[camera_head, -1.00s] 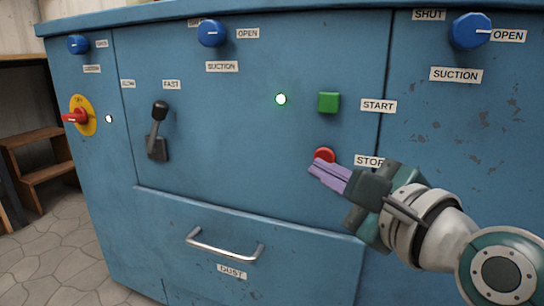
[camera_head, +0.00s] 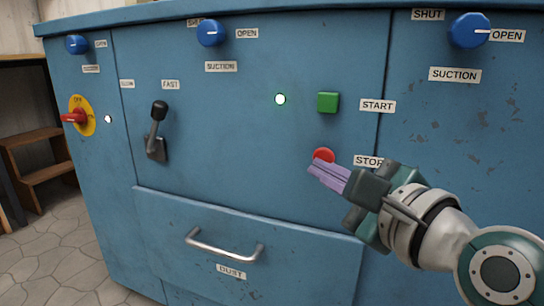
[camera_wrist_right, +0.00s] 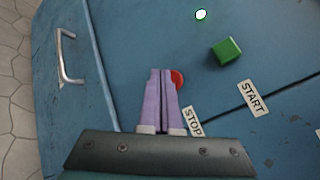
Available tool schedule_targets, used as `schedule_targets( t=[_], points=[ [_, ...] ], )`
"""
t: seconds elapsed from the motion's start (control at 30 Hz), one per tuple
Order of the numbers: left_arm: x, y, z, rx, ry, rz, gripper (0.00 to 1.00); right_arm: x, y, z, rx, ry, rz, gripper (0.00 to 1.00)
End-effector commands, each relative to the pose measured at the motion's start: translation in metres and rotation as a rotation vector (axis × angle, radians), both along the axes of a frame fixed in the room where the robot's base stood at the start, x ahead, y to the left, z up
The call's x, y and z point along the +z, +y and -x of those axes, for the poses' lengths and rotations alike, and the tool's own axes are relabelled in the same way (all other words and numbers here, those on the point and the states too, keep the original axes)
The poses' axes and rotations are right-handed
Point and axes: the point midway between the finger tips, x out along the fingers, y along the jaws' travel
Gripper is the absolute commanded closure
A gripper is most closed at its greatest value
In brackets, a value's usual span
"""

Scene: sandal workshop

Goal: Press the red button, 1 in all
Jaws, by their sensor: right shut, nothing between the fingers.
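The red button (camera_head: 324,155) is round and sits on the blue cabinet front, beside the STOP label (camera_head: 368,161) and below the green button (camera_head: 328,102). My right gripper (camera_head: 313,168) is shut and empty, its purple fingertips just below and in front of the red button in the head view. In the right wrist view the red button (camera_wrist_right: 178,78) shows partly behind the fingers (camera_wrist_right: 161,72), to the right of their tips. I cannot tell whether they touch it. The left gripper is not in view.
A lit lamp (camera_head: 280,99) is left of the green button. A black lever (camera_head: 157,132), a red switch on a yellow disc (camera_head: 83,116) and blue knobs (camera_head: 211,33) stand out from the front. A drawer handle (camera_head: 224,246) juts out lower left.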

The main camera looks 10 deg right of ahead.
Motion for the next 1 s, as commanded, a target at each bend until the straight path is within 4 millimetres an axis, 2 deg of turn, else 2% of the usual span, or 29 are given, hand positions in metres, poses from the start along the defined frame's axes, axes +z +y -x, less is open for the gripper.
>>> schedule_targets(
  t=[1.0],
  points=[
    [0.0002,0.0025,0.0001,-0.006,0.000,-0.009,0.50,-0.0004,-0.0066,-0.0097,0.000,0.000,0.000,1.00]
  ],
)
